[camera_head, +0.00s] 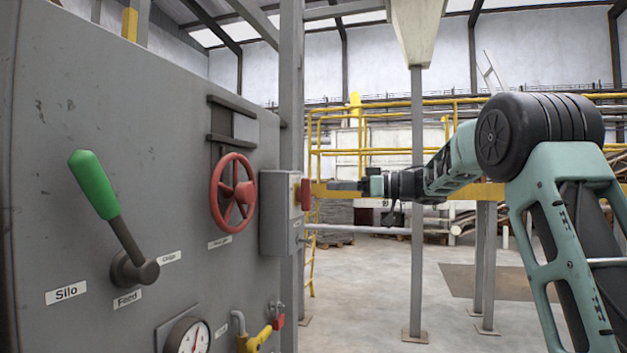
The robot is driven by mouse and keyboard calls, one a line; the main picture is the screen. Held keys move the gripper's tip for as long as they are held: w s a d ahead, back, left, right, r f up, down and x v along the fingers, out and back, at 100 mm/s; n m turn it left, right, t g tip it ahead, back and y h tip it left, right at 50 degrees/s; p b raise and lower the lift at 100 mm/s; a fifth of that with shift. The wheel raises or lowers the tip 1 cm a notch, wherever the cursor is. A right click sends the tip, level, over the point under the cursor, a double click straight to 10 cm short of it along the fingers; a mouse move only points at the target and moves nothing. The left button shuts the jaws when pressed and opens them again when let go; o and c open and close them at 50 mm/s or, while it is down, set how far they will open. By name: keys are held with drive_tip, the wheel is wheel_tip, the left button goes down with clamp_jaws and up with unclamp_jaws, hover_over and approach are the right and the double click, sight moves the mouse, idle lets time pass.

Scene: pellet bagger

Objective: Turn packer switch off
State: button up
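A grey switch box (275,213) is fixed at the right end of the large grey panel. A red part (305,194) on a yellow backing sticks out from its right-hand face, seen nearly edge-on. This box looks like the packer switch, but its label is too small to read. The red part's exact setting cannot be told. My gripper (336,186) is just right of the red part in the picture, pointing left toward it. A small gap shows between them. The fingers are seen side-on, so their opening is hidden. Nothing shows held in them.
A grey post (416,200) stands behind my arm. Yellow railings are further back. Open floor (365,270) lies right of the panel.

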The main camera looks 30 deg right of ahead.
sight(305, 194)
drive_tip(key=p+x, duration=0.2)
drive_tip(key=x, duration=0.5)
drive_tip(key=shift+w+a, duration=0.1)
drive_tip(key=shift+f, duration=0.15)
clamp_jaws()
